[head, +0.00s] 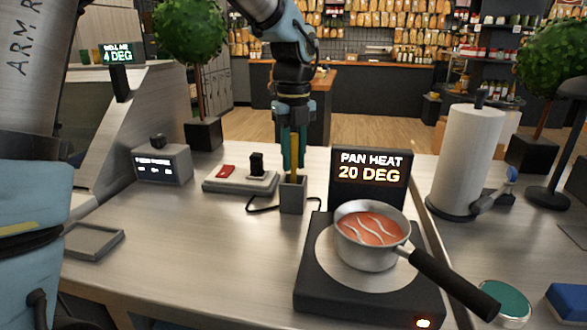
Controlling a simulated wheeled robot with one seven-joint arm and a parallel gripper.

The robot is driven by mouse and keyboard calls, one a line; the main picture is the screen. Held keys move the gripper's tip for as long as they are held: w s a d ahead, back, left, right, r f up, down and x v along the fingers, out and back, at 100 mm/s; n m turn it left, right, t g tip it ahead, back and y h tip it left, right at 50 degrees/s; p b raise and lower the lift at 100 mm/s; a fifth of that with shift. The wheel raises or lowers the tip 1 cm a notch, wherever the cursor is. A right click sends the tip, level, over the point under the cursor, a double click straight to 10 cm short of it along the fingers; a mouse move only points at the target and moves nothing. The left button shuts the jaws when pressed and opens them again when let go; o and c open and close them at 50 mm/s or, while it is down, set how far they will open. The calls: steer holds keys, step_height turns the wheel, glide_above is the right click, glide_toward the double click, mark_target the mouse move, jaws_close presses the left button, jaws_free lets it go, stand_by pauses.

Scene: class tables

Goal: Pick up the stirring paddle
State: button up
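A slim yellowish upright handle, which looks like the stirring paddle (295,158), stands in a small grey square holder (292,195) at the middle of the table. Its lower end is hidden inside the holder. My gripper (294,160) points straight down over the holder, with its dark teal fingers on either side of the handle. The fingers are close to the handle, but I cannot tell whether they press on it. The fingers hide much of its upper part.
A saucepan (368,258) of reddish liquid sits on a hot plate (325,285), its black handle pointing front right. Behind is a PAN HEAT display (370,178) reading 20 DEG. A switch box (240,181) stands left of the holder, a paper roll (465,160) right. The front-left table is mostly clear.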

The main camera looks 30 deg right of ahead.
jaws_close()
step_height(320, 180, up, 10)
steer(key=shift+r+b, duration=0.1)
steer(key=shift+b, duration=0.35)
stand_by(0.4)
steer(key=shift+c, duration=0.5)
jaws_free()
jaws_close()
